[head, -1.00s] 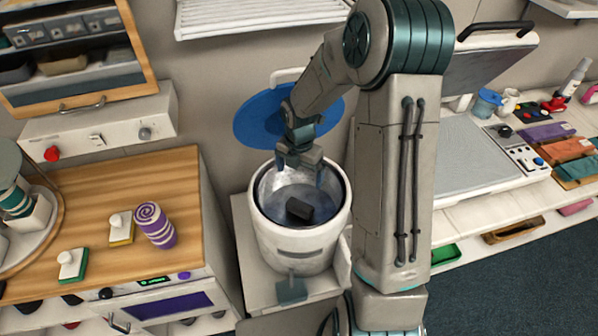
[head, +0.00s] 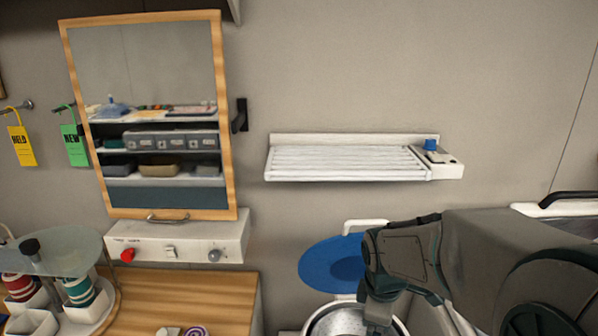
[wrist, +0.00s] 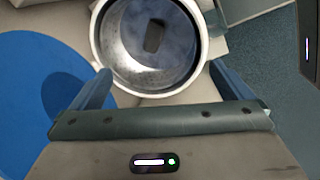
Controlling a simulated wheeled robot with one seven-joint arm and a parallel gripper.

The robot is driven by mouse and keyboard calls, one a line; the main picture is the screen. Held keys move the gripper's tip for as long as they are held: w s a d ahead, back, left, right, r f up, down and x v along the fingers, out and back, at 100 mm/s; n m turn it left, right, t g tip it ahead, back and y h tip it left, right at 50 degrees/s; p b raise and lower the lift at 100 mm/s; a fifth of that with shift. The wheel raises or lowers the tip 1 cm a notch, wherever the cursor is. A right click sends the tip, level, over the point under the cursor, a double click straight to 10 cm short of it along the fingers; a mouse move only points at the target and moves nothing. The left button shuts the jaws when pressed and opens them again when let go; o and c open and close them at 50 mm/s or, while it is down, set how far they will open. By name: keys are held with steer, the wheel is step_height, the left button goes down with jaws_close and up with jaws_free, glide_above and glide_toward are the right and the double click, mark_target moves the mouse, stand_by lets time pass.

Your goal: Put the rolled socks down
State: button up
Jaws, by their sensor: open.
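A purple-and-white striped roll with a spiral end, which looks like the rolled socks (head: 197,331), stands on the wooden counter (head: 225,290). Only its top shows at the bottom edge of the head view. My gripper (wrist: 161,76) is open and empty in the wrist view, away from the roll and above a white bin (wrist: 104,58). In the head view my gripper (head: 377,314) points down by the bin. A small dark block (wrist: 154,36) lies inside the bin; I cannot tell what it is.
A blue disc lid (head: 330,265) stands behind the bin. A carousel (head: 60,253) with striped rolls is at the left. A slatted white rack (head: 345,162) hangs on the wall.

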steer(key=s+r+m+t+y, duration=0.1)
steer(key=s+r+m, duration=0.5)
steer(key=s+m, duration=0.6)
steer(key=shift+a+r+m+t, duration=0.15)
steer(key=shift+a+m+t, duration=0.35)
steer(key=shift+m, duration=0.2)
